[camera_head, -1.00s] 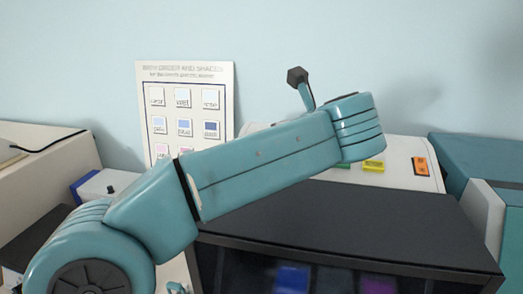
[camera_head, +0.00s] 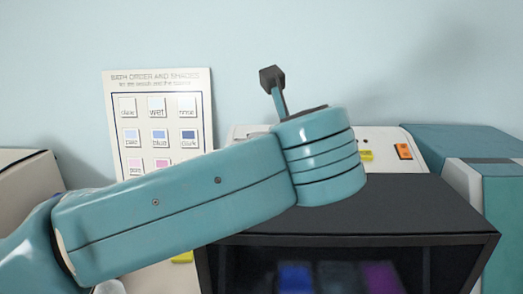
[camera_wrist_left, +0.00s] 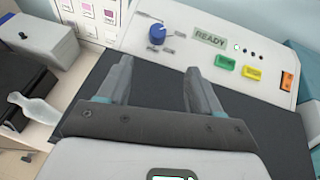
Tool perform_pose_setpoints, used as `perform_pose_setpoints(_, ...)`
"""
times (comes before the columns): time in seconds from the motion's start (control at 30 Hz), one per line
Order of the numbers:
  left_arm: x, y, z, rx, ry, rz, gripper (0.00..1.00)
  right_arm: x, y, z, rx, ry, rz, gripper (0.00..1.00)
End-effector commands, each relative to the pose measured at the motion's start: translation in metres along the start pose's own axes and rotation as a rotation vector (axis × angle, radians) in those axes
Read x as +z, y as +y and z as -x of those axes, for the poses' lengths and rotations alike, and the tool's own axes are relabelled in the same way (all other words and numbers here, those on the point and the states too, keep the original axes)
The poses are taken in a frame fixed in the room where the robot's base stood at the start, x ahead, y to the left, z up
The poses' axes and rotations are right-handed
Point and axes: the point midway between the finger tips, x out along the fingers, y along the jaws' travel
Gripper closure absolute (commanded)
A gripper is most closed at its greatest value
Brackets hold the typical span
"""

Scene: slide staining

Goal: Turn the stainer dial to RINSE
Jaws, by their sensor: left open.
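The stainer dial (camera_wrist_left: 157,33) is a blue round knob on the white sloped panel, seen at the top of the left wrist view. Small labels surround it, too small to read, so I cannot tell its setting. My left gripper (camera_wrist_left: 160,74) is open and empty, its two fingers pointing at the panel, with the dial beyond and slightly left of the middle of the gap. They look apart from the dial. In the head view my left arm hides the dial and gripper. My right gripper is in neither view.
A READY display (camera_wrist_left: 209,37) and green (camera_wrist_left: 225,61), yellow (camera_wrist_left: 252,73) and orange (camera_wrist_left: 288,80) buttons sit right of the dial. The stainer's black top (camera_head: 410,205) lies in front of the panel. A wall chart (camera_head: 158,85) stands behind, left.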

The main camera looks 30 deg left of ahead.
Motion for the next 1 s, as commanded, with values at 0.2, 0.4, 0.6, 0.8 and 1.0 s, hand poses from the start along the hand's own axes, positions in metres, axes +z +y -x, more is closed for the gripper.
perform_pose_setpoints(0.2,0.001,-0.002,-0.036,0.007,0.002,-0.001,0.35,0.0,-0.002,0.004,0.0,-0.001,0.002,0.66)
perform_pose_setpoints(0.4,0.001,-0.002,-0.085,0.006,0.003,-0.002,0.35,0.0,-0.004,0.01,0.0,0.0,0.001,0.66)
perform_pose_setpoints(0.6,0.001,-0.001,-0.127,0.002,0.003,-0.002,0.35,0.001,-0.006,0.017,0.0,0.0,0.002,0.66)
perform_pose_setpoints(0.8,0.0,-0.001,-0.152,-0.001,0.001,-0.001,0.35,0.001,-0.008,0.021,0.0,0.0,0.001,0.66)
perform_pose_setpoints(1.0,0.0,-0.001,-0.159,-0.003,0.001,-0.001,0.35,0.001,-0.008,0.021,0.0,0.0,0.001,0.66)
